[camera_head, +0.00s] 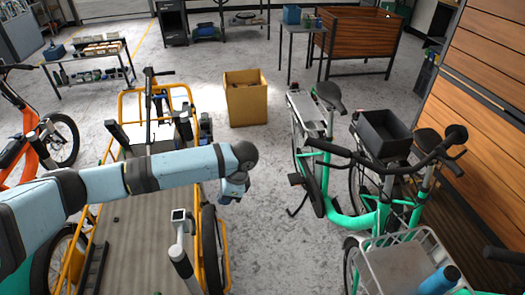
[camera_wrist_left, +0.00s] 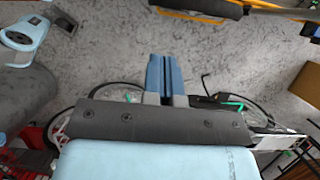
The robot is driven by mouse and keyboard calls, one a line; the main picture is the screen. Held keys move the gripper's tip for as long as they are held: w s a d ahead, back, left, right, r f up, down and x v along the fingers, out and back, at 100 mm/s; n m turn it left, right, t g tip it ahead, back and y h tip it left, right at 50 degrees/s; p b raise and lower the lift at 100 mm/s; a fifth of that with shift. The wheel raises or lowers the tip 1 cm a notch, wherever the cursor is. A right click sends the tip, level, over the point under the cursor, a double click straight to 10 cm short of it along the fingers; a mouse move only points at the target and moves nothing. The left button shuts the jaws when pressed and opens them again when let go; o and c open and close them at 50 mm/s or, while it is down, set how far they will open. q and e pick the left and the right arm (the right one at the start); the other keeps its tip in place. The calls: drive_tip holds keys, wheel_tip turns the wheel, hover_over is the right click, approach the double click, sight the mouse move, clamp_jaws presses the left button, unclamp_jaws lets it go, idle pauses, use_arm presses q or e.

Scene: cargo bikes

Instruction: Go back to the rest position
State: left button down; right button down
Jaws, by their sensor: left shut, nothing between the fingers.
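My left arm reaches in from the left over the yellow cargo bike (camera_head: 130,185). Its left gripper (camera_head: 232,190) hangs downward over the floor, between the yellow bike and the green bikes. In the left wrist view the two blue fingers of my left gripper (camera_wrist_left: 163,75) lie together, shut, with nothing between them. Grey floor shows beyond the fingertips. My right gripper cannot be made out in either view.
A green bike (camera_head: 345,215) with a dark crate (camera_head: 383,135) stands to the right. A cardboard box (camera_head: 245,98) stands on the floor ahead. An orange bike (camera_head: 35,140) is at the left. Clear floor (camera_head: 262,165) lies between the yellow and green bikes.

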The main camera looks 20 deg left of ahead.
use_arm(q)
drive_tip(key=s+d+f+n+t+h, duration=0.1)
drive_tip(key=s+d+f+t+h, duration=0.25)
drive_tip(key=s+d+f, duration=0.35)
drive_tip(key=s+d+f+n+t+h, duration=0.2)
drive_tip(key=d+f+h, duration=0.25)
drive_tip(key=d, duration=0.55)
drive_tip(key=s+a+f+n+t+y, duration=0.1)
drive_tip(key=s+a+n+t, duration=0.5)
drive_tip(key=s+a, duration=0.3)
drive_tip(key=s+t, duration=0.1)
drive_tip(key=s, duration=0.3)
drive_tip(key=shift+a+n+t, duration=0.2)
drive_tip(key=shift+n+t, duration=0.05)
drive_tip(key=shift+n, duration=0.05)
